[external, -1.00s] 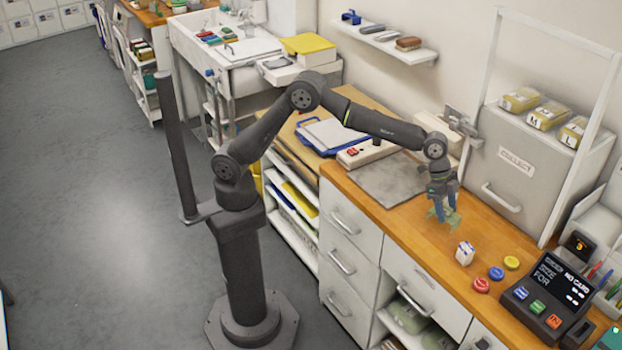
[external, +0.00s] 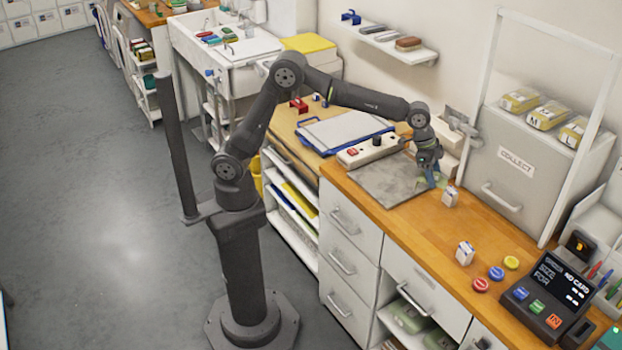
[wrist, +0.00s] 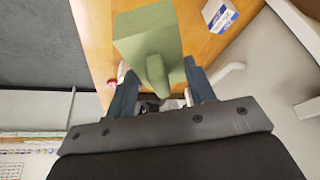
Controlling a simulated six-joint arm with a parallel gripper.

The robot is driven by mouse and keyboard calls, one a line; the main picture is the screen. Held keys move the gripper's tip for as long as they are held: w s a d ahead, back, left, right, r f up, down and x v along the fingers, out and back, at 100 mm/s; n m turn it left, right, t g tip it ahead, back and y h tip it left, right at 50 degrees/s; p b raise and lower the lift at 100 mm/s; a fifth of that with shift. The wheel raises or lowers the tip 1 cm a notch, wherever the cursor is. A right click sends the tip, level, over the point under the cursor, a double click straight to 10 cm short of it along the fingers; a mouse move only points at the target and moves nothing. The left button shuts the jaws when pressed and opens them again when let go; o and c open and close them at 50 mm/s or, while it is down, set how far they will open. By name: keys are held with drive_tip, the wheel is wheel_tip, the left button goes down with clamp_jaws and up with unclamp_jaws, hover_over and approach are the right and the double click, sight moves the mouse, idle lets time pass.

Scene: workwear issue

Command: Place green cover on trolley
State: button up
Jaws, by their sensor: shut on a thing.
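My gripper (external: 431,178) hangs over the wooden counter, beside the grey mat's right edge. In the wrist view my gripper (wrist: 163,98) is shut on the green cover (wrist: 147,35), a pale green block with a narrow grip between the fingers. In the external view the green cover (external: 444,182) is small and mostly hidden by the fingers. A white shelved cart (external: 146,92), which may be the trolley, stands far back at the left near the sink, well away from my gripper.
A grey mat (external: 385,188), a white switch box (external: 362,152) and a blue-edged tray (external: 340,131) lie along the bench. A grey COLLECT cabinet (external: 515,160) stands behind. The floor (external: 110,220) at left is clear.

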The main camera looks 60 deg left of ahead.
drive_tip(key=w+a+n+t+y, duration=0.1)
drive_tip(key=w+a+n, duration=0.2)
drive_tip(key=a, duration=1.2)
drive_tip(key=w+a+r+n+y, duration=0.1)
drive_tip(key=w+a+n, duration=0.2)
drive_tip(key=a, duration=1.2)
drive_tip(key=w+a+n+t+y, duration=0.1)
drive_tip(key=w+a+n, duration=0.2)
drive_tip(key=a, duration=1.2)
drive_tip(key=a+f+m+g+h, duration=0.15)
drive_tip(key=a+f+m, duration=0.25)
drive_tip(key=a, duration=0.9)
drive_tip(key=a+f+m+h, duration=0.2)
drive_tip(key=a+f+m, duration=0.15)
drive_tip(key=a, duration=0.95)
drive_tip(key=s+a+f+m+g, duration=0.1)
drive_tip(key=s+a+f+m, duration=0.1)
drive_tip(key=a, duration=0.6)
drive_tip(key=s+a+f+m, duration=0.3)
drive_tip(key=a+f, duration=0.3)
drive_tip(key=a, duration=0.3)
drive_tip(key=s+a+f+m+g, duration=0.1)
drive_tip(key=s+a+f, duration=0.3)
drive_tip(key=a, duration=0.4)
drive_tip(key=shift+a+f+m+g, duration=0.25)
drive_tip(key=shift+a+m+g, duration=0.15)
drive_tip(key=shift+m, duration=0.25)
drive_tip(key=shift+f, duration=1.8)
drive_tip(key=shift+f, duration=0.1)
